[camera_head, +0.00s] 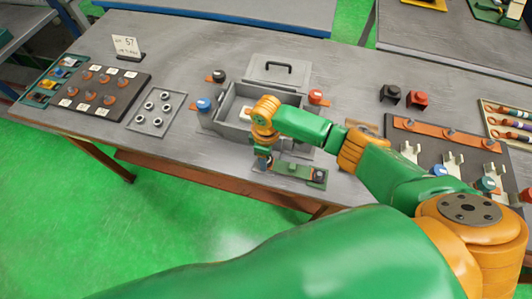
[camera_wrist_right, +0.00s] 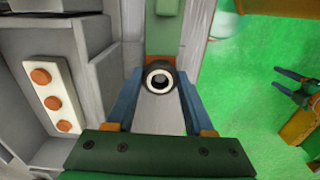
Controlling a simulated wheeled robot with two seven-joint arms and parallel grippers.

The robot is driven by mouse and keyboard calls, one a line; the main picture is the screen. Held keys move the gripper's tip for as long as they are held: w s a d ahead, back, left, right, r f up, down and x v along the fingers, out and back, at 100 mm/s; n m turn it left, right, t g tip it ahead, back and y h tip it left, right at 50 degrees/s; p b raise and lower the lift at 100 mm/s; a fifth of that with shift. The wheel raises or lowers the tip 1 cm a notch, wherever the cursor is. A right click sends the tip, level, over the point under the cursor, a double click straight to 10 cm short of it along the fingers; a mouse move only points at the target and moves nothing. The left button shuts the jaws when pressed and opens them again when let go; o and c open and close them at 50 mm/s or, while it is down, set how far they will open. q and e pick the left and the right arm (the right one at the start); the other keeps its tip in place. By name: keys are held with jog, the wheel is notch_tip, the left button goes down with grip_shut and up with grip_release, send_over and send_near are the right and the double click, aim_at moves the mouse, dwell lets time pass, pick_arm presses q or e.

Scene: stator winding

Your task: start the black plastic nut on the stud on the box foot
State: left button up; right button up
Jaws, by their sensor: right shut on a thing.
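My right gripper (camera_head: 263,162) reaches down at the front edge of the grey box (camera_head: 222,112). In the right wrist view its fingers (camera_wrist_right: 160,84) are closed around a round black nut (camera_wrist_right: 160,68), which has a pale ring around a dark centre. The nut is over the near end of a green strip (camera_wrist_right: 164,30) with a little orange showing beside it. Whether the nut touches a stud cannot be told. Box feet show with a black knob (camera_head: 218,76), a blue knob (camera_head: 203,104) and a red knob (camera_head: 315,97).
A green bar (camera_head: 292,170) with a dark piece at its right end lies in front of the box. A white block with orange dots (camera_wrist_right: 53,94) sits inside the box. A plate with metal rings (camera_head: 142,123) lies left; black and red blocks (camera_head: 403,95) stand right.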

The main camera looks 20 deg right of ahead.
jog(key=o, duration=1.3)
jog(key=shift+r, duration=3.5)
jog(key=shift+s, duration=0.1)
